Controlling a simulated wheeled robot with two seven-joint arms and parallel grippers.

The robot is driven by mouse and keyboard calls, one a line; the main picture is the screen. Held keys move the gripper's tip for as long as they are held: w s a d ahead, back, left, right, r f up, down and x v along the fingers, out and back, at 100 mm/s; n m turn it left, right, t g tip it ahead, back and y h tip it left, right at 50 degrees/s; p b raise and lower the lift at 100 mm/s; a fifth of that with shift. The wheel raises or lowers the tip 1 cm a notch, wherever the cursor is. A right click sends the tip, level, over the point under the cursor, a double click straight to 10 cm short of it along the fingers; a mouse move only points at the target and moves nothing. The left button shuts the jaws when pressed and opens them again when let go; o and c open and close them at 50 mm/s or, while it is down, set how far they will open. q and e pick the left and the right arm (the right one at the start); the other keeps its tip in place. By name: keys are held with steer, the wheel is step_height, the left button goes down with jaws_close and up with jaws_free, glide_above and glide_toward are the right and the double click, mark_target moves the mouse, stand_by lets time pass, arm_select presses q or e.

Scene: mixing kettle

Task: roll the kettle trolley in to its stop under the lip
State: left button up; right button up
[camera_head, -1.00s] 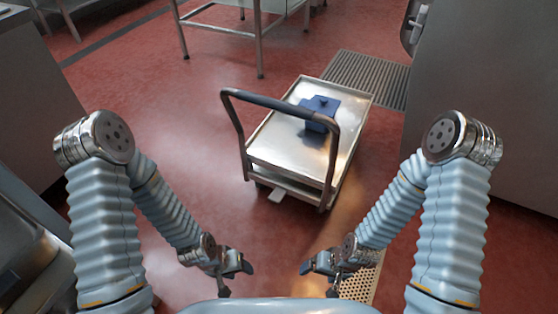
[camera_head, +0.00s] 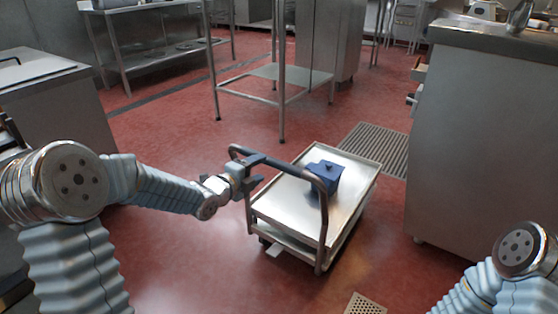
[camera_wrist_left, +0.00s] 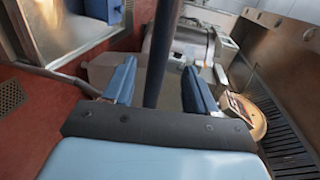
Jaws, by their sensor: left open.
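The kettle trolley (camera_head: 278,206) is a low steel platform cart on the red floor, with a dark tubular push handle (camera_head: 297,170) at its near end. A dark blue lidded box (camera_head: 326,178) stands on it. My left gripper (camera_head: 257,172) is open at the left part of the handle. In the left wrist view, the dark handle tube (camera_wrist_left: 161,50) passes between the two blue fingers, with gaps visible on both sides. The trolley deck also shows there at upper left (camera_wrist_left: 65,28). My right gripper is out of view. I cannot identify the lip or stop.
A steel cabinet (camera_head: 455,150) stands right of the trolley. A floor grate (camera_head: 375,150) lies behind it, and a small perforated drain (camera_head: 364,304) lies in front. A steel-legged table (camera_head: 282,100) is beyond. The red floor left of the trolley is clear.

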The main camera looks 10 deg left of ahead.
arm_select(q)
steer(key=p+x, duration=0.1)
steer(key=x, duration=0.8)
steer(key=shift+w, duration=0.1)
steer(key=shift+c, duration=0.2)
jaws_close()
